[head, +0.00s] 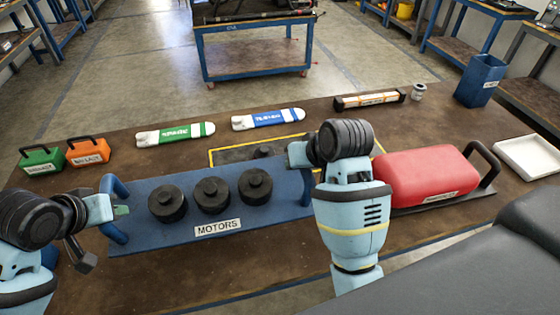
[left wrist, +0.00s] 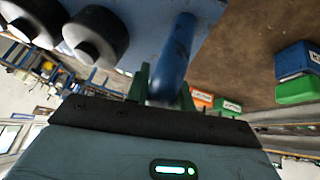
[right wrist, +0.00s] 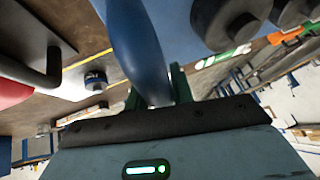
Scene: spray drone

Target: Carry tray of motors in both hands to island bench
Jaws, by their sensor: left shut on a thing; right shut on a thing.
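The blue tray (head: 232,233) labelled MOTORS holds three black motors (head: 212,195) in a row. It spans the space between my grippers and appears raised above the brown bench top. My left gripper (head: 120,211) is shut on the tray's left blue handle (head: 116,187); that handle shows between the fingers in the left wrist view (left wrist: 172,65). My right gripper (head: 297,155) is shut on the right handle, mostly hidden by my arm in the head view but clear in the right wrist view (right wrist: 138,45). The likely island bench is the blue-framed bench (head: 255,75) across the floor.
The brown bench (head: 100,130) carries green (head: 41,160) and orange boxes (head: 88,151), two labelled packs (head: 268,119), a red case (head: 425,175), a white tray (head: 530,158) and a blue bin (head: 480,80). A yellow-bordered mat (head: 225,155) lies behind the tray. Open floor (head: 130,70) lies beyond.

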